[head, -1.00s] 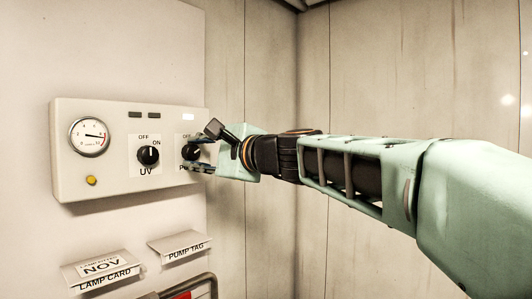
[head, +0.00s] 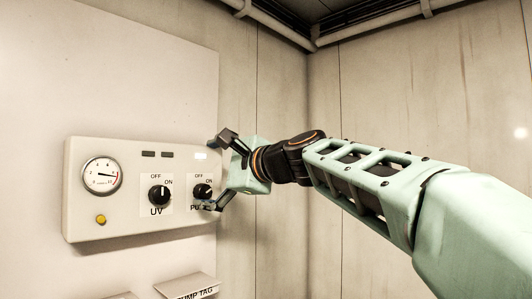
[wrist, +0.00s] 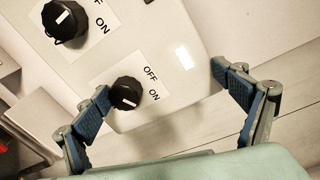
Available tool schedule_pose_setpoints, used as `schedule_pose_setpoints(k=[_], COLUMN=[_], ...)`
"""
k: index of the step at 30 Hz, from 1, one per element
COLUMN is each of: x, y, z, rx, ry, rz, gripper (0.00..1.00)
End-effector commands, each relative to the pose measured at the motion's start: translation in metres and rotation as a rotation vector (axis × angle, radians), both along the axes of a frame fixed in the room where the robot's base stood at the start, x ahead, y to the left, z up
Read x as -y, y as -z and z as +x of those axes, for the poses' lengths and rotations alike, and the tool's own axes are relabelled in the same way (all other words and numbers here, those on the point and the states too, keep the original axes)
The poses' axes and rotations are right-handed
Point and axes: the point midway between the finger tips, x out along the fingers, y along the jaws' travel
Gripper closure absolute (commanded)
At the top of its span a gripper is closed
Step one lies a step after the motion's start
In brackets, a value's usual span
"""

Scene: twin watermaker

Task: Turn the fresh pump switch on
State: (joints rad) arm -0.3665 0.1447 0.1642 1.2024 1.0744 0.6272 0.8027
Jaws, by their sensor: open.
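The pump switch is a black round knob (head: 203,191) at the right of the cream control panel (head: 110,215), with OFF above and ON at upper right. The pump knob (wrist: 127,94) also shows in the wrist view, nearer the left finger. My gripper (head: 212,174) is open and empty at the panel's right end. Its lower finger hides part of the pump label. In the wrist view the fingers of my gripper (wrist: 162,84) are wide apart, with no visible grip on the knob.
The UV knob (head: 159,196) sits left of the pump knob. A gauge (head: 102,176) and yellow button (head: 101,219) are further left. A white indicator (head: 200,156) is lit above the pump knob. A pump tag holder (head: 187,286) is below. The corner wall stands at right.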

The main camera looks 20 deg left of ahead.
Motion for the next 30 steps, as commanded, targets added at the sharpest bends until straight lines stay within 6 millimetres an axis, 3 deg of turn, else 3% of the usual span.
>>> schedule_pose_setpoints(k=[1, 9, 17, 18, 20, 28, 30], x=[0.004, 0.004, 0.005, -0.003, -0.002, 0.013, 0.018], y=[-0.043, -0.059, -0.061, -0.02, -0.019, -0.017, -0.017], z=[-0.01, -0.011, -0.011, 0.002, 0.001, -0.005, -0.007], rx=[0.037, 0.035, 0.035, -0.018, -0.018, -0.017, -0.016], ry=[0.003, 0.005, 0.005, -0.001, -0.001, 0.001, 0.002], rz=[0.047, 0.048, 0.047, -0.002, -0.002, -0.004, -0.005], gripper=[0.27, 0.19, 0.19, 0.19, 0.24, 0.25, 0.38])
